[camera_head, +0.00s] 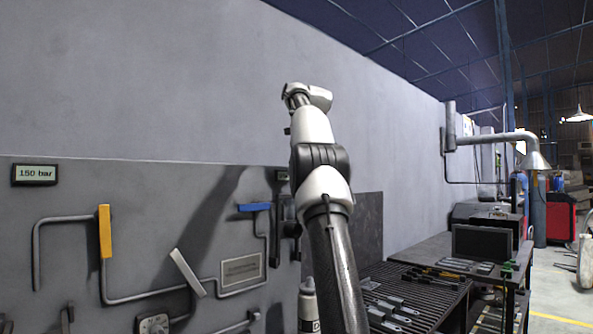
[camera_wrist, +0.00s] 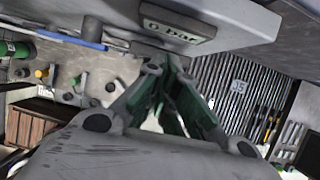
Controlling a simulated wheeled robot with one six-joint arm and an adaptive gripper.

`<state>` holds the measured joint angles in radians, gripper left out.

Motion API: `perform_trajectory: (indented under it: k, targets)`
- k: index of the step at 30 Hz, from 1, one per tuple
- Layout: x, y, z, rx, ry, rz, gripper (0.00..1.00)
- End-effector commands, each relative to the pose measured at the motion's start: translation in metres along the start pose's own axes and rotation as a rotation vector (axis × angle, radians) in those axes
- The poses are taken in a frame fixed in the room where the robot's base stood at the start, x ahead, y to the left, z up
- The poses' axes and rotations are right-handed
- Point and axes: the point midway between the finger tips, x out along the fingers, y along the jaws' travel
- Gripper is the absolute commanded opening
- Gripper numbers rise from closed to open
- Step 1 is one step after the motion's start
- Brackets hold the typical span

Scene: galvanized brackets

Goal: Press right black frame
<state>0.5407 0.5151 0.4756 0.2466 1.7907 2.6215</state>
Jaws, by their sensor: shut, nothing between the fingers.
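The right black frame (camera_wrist: 178,22) shows at the top of the wrist view as a small display reading "0 bar", seen tilted on the grey panel. In the head view only a dark edge of it (camera_head: 282,175) shows beside my arm. My gripper (camera_wrist: 168,72) is shut and empty, its fingertips just below the frame in the wrist view. I cannot tell whether they touch the panel. In the head view my arm hides most of the gripper. The other black frame (camera_head: 34,174), reading "150 bar", is on the panel's left.
A blue lever (camera_head: 255,207), a yellow lever (camera_head: 105,231), a white lever (camera_head: 188,273) and pipes stand out from the panel. A slatted table (camera_head: 425,297) with several metal brackets is at the right. A dark monitor (camera_head: 482,243) stands on the bench behind it.

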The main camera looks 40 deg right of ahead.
Motion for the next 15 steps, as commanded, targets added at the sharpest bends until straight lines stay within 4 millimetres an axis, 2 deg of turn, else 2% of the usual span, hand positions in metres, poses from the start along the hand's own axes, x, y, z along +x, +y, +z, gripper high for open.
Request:
perform_trajectory:
  k: [6, 15]
  targets:
    - [-0.014, 0.000, 0.000, -0.001, 0.000, 0.000, 0.00]
    - [-0.018, 0.001, -0.001, -0.001, 0.001, 0.001, 0.00]
